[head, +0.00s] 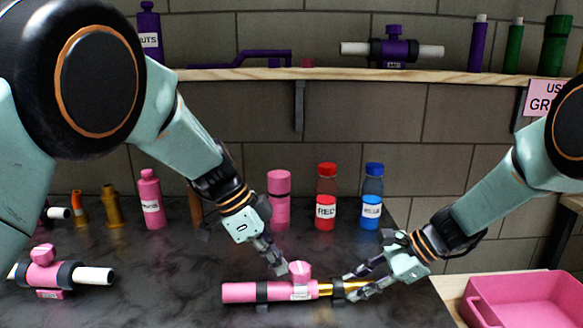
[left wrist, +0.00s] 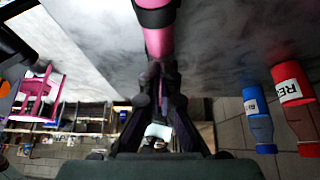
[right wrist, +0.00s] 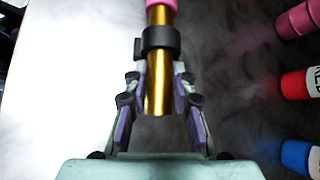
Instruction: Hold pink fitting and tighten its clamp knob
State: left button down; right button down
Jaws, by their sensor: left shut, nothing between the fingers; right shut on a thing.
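The pink fitting (head: 240,293) lies across the front of the dark worktop, with a gold tube (head: 326,290) at its right end. Its pink clamp knob (head: 300,269) stands up from the middle. My right gripper (head: 352,284) is shut around the gold tube near a black collar; the tube (right wrist: 158,90) shows between its fingers in the right wrist view. My left gripper (head: 281,270) is shut and empty, its fingertips just left of the knob. In the left wrist view its closed fingers (left wrist: 157,78) point at a pink part; contact cannot be told.
A second pink fitting with white ends (head: 95,276) lies at left. A pink bottle (head: 150,200), a pink jar (head: 279,205), a red bottle (head: 326,200) and a blue bottle (head: 371,200) stand behind. A pink bin (head: 545,290) is at right. A shelf (head: 330,72) runs above.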

pick_arm(q)
jog(key=shift+w, duration=0.2)
pick_arm(e)
jog(key=shift+a, duration=0.1)
dwell(0.4)
pick_arm(q)
jog(key=shift+a+r, duration=0.1)
jog(key=shift+a, duration=0.3)
notch_tip(320, 180, up, 6)
jog(key=shift+f, duration=0.1)
dwell(0.3)
jog(key=shift+s+d+f, duration=0.1)
jog(key=shift+f, duration=1.45)
jog(key=shift+s+f, duration=0.1)
jog(key=shift+f, duration=1.4)
